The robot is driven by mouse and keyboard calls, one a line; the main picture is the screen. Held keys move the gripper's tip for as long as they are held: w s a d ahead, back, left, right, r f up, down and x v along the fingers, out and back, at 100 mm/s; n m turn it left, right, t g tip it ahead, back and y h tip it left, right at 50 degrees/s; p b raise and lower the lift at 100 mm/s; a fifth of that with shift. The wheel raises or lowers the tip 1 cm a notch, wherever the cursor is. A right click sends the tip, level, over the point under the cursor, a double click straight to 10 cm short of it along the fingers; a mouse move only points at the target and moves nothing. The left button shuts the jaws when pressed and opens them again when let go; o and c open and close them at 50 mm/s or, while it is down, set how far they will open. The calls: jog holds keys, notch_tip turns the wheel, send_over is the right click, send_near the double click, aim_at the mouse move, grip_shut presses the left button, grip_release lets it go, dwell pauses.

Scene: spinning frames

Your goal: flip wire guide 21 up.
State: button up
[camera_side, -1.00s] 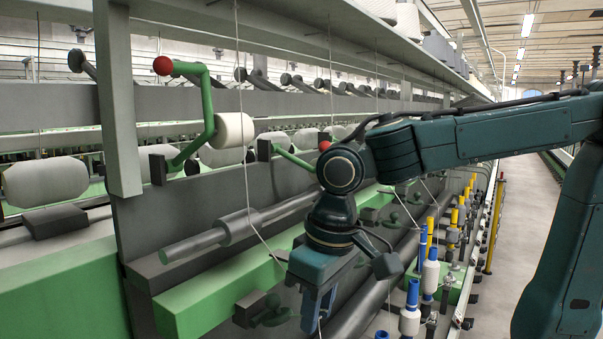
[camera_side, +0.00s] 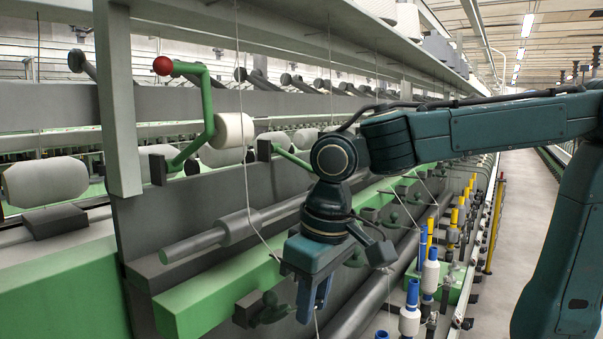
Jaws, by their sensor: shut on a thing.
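My gripper (camera_side: 314,298) hangs at the green rail in the side view, its blue fingers pointing down and slightly tilted. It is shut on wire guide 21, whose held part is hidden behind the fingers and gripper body. A white yarn (camera_side: 262,240) slants down from the upper left to the gripper, and a short length shows below the fingertips. No guide numbers are readable.
The green rail (camera_side: 200,305) runs back to the right with more guides (camera_side: 392,218). A grey roller (camera_side: 235,226) lies above it. Bobbins with blue tops (camera_side: 410,310) stand at lower right. A green lever with a red knob (camera_side: 163,66) is at upper left.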

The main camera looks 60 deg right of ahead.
jog(key=shift+w+r, duration=0.5)
jog(key=shift+r, duration=0.2)
jog(key=o, duration=1.8)
jog(key=shift+s, duration=0.15)
jog(key=s+r, duration=0.2)
jog(key=s, duration=0.4)
jog(key=shift+s, duration=0.4)
jog(key=shift+s, duration=0.15)
jog(key=s, duration=0.7)
jog(key=shift+s, duration=0.3)
dwell(0.5)
dwell(0.4)
